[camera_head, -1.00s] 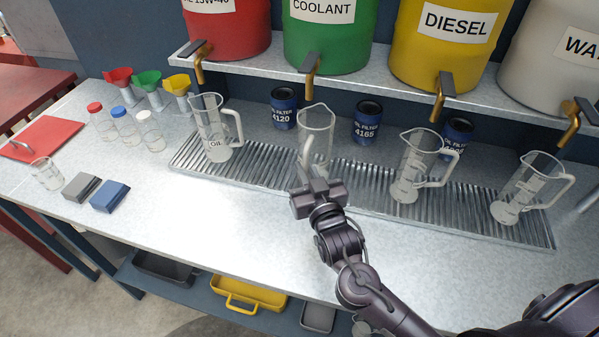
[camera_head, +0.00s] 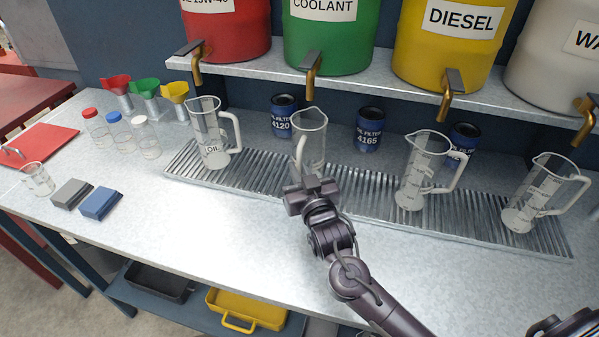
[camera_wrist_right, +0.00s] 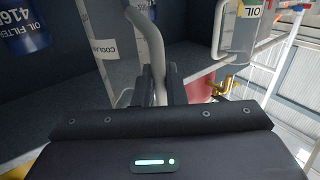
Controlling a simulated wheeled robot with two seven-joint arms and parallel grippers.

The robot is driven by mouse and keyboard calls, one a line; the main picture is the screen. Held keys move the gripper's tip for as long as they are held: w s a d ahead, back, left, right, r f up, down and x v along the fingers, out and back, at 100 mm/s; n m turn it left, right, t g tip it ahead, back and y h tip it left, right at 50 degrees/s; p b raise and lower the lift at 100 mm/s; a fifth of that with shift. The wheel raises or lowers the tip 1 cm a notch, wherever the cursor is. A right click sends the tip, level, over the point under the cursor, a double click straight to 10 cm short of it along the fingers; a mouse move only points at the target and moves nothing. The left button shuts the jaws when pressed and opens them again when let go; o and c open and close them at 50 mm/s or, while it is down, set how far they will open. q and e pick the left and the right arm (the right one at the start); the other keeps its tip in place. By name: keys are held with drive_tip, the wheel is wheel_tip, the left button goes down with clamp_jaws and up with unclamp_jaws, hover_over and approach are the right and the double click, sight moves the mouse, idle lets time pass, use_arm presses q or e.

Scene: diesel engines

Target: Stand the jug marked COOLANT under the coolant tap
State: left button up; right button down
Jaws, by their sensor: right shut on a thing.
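The clear jug (camera_head: 313,135) marked COOLANT is in the head view, upright in front of the green coolant drum (camera_head: 330,48). Its label (camera_wrist_right: 102,46) reads in the wrist view. My right gripper (camera_head: 310,187) is shut on the jug's handle (camera_wrist_right: 155,45), on the near side. The coolant tap (camera_head: 311,72) hangs from the shelf just above and behind the jug's rim. The jug's base is hidden by the gripper, so I cannot tell whether it touches the ribbed drip tray (camera_head: 260,172). My left gripper is not in view.
The OIL jug (camera_head: 212,135) stands left on the tray; two more jugs (camera_head: 422,170) (camera_head: 540,195) stand right. Oil filters (camera_head: 284,115) (camera_head: 369,128) stand close behind on either side.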

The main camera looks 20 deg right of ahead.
drive_tip(key=shift+f, duration=0.2)
drive_tip(key=c, duration=1.5)
unclamp_jaws()
drive_tip(key=shift+r, duration=0.2)
drive_tip(key=s+b, duration=0.2)
drive_tip(key=s, duration=1)
